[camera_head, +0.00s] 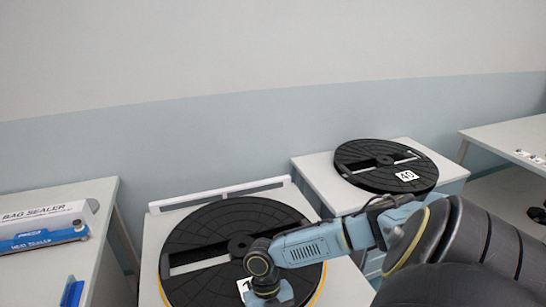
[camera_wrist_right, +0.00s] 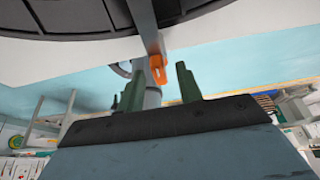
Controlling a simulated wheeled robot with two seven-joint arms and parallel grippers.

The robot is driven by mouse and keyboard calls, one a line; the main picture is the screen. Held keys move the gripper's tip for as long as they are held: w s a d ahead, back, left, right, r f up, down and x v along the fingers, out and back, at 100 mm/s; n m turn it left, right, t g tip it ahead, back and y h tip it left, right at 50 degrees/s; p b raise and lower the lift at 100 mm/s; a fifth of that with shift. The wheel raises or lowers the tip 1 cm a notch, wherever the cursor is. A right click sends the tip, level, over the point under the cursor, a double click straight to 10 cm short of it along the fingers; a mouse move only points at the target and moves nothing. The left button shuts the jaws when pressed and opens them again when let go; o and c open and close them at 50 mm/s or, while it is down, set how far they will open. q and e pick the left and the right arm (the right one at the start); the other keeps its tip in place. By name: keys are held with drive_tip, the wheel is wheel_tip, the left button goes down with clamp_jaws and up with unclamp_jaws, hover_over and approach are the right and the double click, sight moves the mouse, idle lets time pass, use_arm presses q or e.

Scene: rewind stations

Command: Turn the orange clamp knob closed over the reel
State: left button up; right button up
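The orange clamp knob (camera_wrist_right: 158,68) shows in the right wrist view on a grey bar below the black reel (camera_wrist_right: 60,22). My right gripper (camera_wrist_right: 159,84) has its two green fingers apart, with the knob just beyond the gap between their tips. I see no contact between the fingers and the knob. In the head view, my right arm reaches in from the right over the front of the near reel (camera_head: 205,222), which has an orange edge. The right fingers and the knob are hidden there. My left gripper is in neither view.
A second black reel (camera_head: 360,160) with a white number label lies on a white stand behind. A bag sealer box (camera_head: 45,225) is on the table at left. Another table (camera_head: 520,140) stands at right. A white rail (camera_head: 220,193) runs behind the near reel.

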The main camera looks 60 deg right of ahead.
drive_tip(key=shift+r, duration=0.1)
drive_tip(key=v, duration=1.3)
drive_tip(key=shift+w, duration=0.15)
